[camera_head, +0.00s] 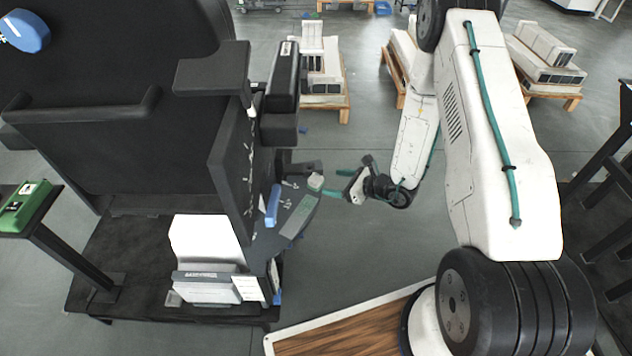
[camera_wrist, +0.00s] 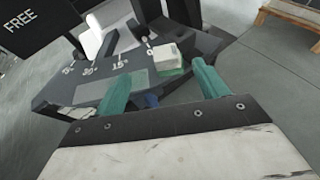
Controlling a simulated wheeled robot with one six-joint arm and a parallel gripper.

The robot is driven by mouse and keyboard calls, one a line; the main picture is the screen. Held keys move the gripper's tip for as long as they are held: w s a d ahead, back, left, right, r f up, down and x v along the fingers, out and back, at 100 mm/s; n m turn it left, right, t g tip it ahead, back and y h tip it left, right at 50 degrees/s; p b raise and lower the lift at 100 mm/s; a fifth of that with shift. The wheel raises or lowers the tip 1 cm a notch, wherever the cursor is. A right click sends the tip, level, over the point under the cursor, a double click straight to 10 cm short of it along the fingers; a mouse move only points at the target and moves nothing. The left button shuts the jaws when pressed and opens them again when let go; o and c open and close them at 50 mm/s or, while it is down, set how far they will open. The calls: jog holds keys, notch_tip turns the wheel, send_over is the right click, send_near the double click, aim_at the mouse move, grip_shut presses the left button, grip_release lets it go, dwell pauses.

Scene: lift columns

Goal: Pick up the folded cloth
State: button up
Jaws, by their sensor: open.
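A small pale folded block that looks like the folded cloth (camera_wrist: 167,56) lies near the edge of a dark angle-marked plate (camera_wrist: 88,92), beside the 0 mark. In the head view the folded cloth (camera_head: 315,181) is a small light patch at the right end of that plate. My gripper (camera_head: 332,182) is open and empty, just right of the cloth, its teal fingers pointing at it. In the wrist view my gripper (camera_wrist: 161,84) has its fingers apart, with the cloth beyond and between them. No contact with the cloth shows.
The plate belongs to a large black machine (camera_head: 228,185) with a blue lever (camera_head: 272,205). A wood-topped platform (camera_head: 340,332) is at the bottom. Pallets with pale boxes (camera_head: 322,85) stand behind. The grey floor between machine and arm is clear.

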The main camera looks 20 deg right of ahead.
aim_at(319, 178)
jog(key=shift+h, duration=0.3)
jog(key=x, duration=0.5)
jog(key=d+x, duration=0.1)
jog(key=x, duration=0.1)
jog(key=shift+w+a+f, duration=0.3)
jog(key=shift+w+f, duration=0.05)
jog(key=shift+w, duration=0.2)
jog(key=c, duration=1.1)
jog(key=shift+c, duration=0.2)
jog(key=shift+r, duration=0.55)
jog(key=s+f+v, duration=0.1)
jog(key=v, duration=0.7)
jog(key=s+a+f+v, duration=0.1)
jog(key=v, duration=0.7)
jog(key=shift+s+a+f, duration=0.2)
jog(key=shift+s+a, duration=0.05)
jog(key=shift+s, duration=0.1)
